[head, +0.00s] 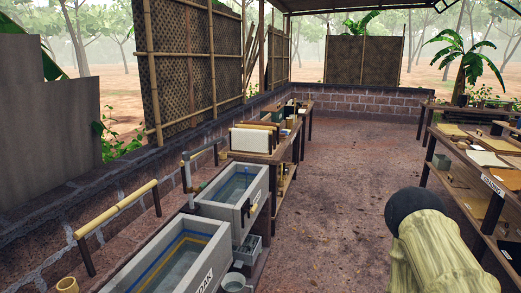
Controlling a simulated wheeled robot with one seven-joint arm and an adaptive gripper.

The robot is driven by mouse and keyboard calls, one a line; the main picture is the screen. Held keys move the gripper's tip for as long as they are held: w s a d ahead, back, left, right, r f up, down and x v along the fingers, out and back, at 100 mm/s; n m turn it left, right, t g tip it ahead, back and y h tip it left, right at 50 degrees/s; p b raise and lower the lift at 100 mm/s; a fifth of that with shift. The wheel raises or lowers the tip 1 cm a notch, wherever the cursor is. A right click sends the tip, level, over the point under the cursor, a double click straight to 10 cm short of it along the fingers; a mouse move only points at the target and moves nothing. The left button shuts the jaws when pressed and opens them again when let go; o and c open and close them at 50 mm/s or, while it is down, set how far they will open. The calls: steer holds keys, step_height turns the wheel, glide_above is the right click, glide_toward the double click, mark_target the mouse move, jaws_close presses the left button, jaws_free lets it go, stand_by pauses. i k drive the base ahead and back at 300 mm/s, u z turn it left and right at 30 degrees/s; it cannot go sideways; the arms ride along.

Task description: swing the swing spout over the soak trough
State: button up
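The soak trough (140,286) is a grey concrete basin at the bottom left, with "SOAK" lettering partly cut off on its front and blue and yellow lines inside. A grey upright pipe with a short horizontal arm, which looks like the swing spout (203,149), stands at the wall behind the second basin. Its arm points right, away from the soak trough and towards the second basin's back edge. My gripper is not in view. A pale, rounded part with a black end at the lower right looks like a link of my arm.
A second grey basin (236,196) with water stands beyond the soak trough. A yellow bamboo rail (115,208) on posts runs behind the soak trough. A table with upright boards (252,138) stands farther back. A shelf table (480,160) stands right. The middle floor (330,190) is clear.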

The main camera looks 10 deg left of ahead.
mark_target(187, 155)
steer(key=z, duration=0.7)
steer(key=i, duration=1.7)
steer(key=u, duration=1.3)
steer(key=i, duration=0.85)
steer(key=u, duration=0.85)
